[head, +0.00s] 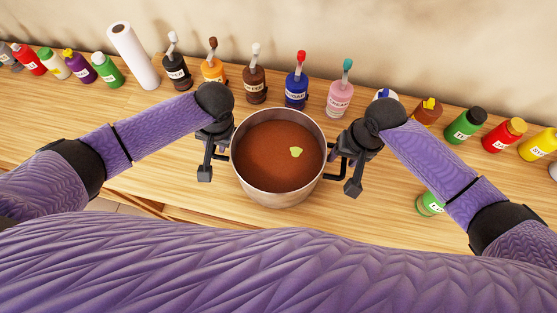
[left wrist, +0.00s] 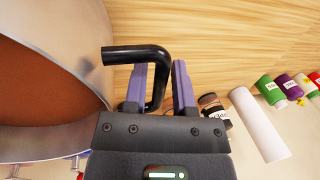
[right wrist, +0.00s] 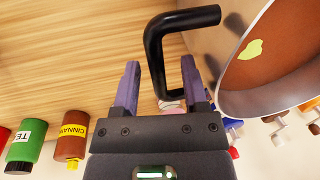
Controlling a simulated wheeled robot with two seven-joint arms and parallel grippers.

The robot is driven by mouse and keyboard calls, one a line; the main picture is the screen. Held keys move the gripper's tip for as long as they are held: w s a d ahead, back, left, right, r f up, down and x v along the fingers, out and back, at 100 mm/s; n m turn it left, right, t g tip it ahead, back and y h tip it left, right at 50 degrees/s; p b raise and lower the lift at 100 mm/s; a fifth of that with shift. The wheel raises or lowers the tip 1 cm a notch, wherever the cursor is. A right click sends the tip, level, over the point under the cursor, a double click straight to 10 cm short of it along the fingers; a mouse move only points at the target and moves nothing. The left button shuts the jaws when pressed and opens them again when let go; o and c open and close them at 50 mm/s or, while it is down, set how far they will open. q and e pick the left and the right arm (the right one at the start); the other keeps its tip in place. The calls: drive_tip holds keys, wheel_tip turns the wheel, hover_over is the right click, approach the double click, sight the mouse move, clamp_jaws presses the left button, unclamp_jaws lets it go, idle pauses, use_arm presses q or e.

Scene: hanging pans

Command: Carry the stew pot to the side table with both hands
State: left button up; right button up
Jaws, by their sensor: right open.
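The stew pot (head: 278,184) is a metal pot of brown stew with a yellow-green piece on top, standing on the wooden counter between my grippers. It also shows at the left of the left wrist view (left wrist: 96,40). The left gripper (head: 205,174) is at its left side; in the left wrist view the black left handle (left wrist: 156,78) lies between its fingers, and whether both press on it is unclear. The right gripper (head: 350,182) is at the other side, open, with the right handle (right wrist: 156,60) between its spread fingers and space beside it.
A paper towel roll (head: 133,55) and several pump bottles, such as the blue one (head: 297,88), stand behind the pot. More bottles line the back at both sides. A green bottle (head: 430,204) is beneath my right forearm. No separate side table is clearly visible.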

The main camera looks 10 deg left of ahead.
use_arm(q)
drive_tip(key=shift+c, duration=0.3)
use_arm(e)
drive_tip(key=shift+c, duration=0.3)
use_arm(q)
drive_tip(key=shift+c, duration=1.3)
use_arm(e)
drive_tip(key=shift+c, duration=1.3)
use_arm(q)
clamp_jaws()
use_arm(e)
drive_tip(key=shift+c, duration=1.1)
clamp_jaws()
drive_tip(key=shift+r, duration=0.1)
